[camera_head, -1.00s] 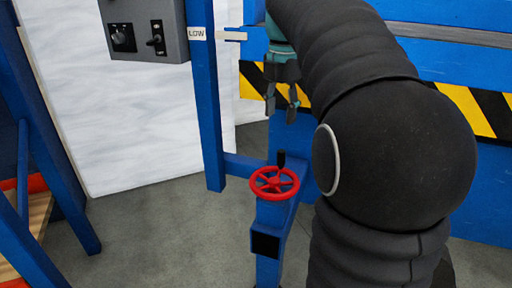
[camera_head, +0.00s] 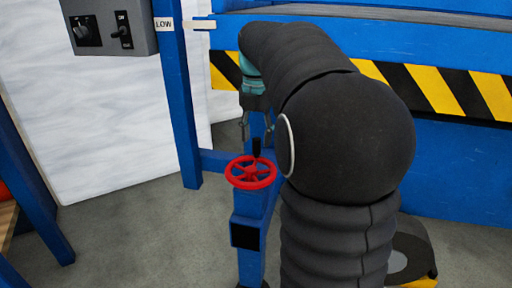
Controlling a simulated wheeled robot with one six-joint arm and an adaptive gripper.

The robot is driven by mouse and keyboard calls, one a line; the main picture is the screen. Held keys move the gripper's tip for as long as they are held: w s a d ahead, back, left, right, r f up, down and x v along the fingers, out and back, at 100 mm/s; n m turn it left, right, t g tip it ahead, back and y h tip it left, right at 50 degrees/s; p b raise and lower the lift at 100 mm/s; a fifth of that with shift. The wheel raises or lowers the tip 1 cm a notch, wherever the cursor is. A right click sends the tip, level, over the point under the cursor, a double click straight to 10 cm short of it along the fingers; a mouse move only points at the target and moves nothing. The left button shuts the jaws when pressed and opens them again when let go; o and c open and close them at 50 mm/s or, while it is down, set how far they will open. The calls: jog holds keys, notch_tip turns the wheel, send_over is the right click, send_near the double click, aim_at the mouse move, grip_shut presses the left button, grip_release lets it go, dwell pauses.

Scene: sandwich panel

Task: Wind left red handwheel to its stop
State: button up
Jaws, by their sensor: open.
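The red handwheel (camera_head: 251,173) sits on top of a blue post (camera_head: 247,213) in the middle of the view. Its black crank knob (camera_head: 256,147) stands up at the far side of the rim. My gripper (camera_head: 256,130) points down just above the knob, with its fingers apart. The fingertips look close to the knob, but I cannot tell whether they touch it. My dark padded arm hides what lies to the right of the wheel.
A grey switch box (camera_head: 110,27) hangs at the upper left beside a blue upright with a LOW label (camera_head: 164,23). A blue machine with a yellow-and-black striped edge (camera_head: 440,88) fills the right. Grey floor (camera_head: 130,235) is clear at lower left.

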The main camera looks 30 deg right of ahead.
jog(key=shift+f, duration=1.3)
jog(key=shift+c, duration=0.3)
grip_shut()
jog(key=shift+s+d, duration=0.1)
